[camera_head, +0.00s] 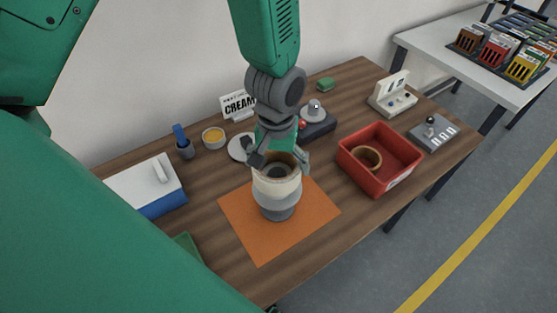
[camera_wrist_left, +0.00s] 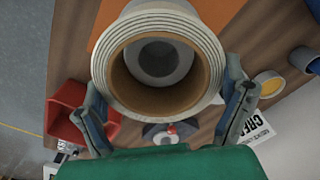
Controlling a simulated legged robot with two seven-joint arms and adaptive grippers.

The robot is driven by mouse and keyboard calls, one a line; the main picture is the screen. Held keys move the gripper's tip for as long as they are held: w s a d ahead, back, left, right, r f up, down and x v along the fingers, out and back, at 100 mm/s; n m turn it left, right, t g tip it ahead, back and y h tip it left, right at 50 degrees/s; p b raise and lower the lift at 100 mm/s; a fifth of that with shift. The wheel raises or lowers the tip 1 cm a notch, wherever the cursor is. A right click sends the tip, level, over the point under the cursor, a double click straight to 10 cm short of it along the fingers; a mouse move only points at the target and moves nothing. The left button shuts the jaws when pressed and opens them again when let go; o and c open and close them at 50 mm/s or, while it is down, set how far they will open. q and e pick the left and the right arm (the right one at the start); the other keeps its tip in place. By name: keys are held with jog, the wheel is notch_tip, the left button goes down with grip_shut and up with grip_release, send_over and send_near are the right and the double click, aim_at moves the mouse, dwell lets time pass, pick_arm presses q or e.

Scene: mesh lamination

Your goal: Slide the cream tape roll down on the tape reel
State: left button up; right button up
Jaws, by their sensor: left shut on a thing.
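The cream tape roll (camera_head: 277,190), with a brown cardboard core, is in my left gripper (camera_head: 279,160). The fingers are shut on its sides near the upper rim. Below it stands the grey tape reel (camera_head: 278,211) on an orange mat (camera_head: 240,222). In the left wrist view the cream roll (camera_wrist_left: 160,28) fills the upper middle, with a finger on each side. Grey parts of the reel (camera_wrist_left: 158,60) show through the open core, roughly centred. How far the roll sits down around the reel is hidden. My right gripper is not in view.
A red bin (camera_head: 345,163) with a brown ring (camera_head: 368,158) inside stands to the right. A sign reading "NEXT CREAM" (camera_head: 238,104) and small dishes stand at the back. A white and blue box (camera_head: 150,190) is at left. The mat around the reel is clear.

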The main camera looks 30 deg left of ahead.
aim_at(277, 175)
pick_arm(q)
jog(key=shift+f+b, duration=1.15)
jog(key=shift+f, duration=1)
jog(key=o, duration=1)
jog(key=shift+r, duration=0.15)
notch_tip(277, 175, up, 12)
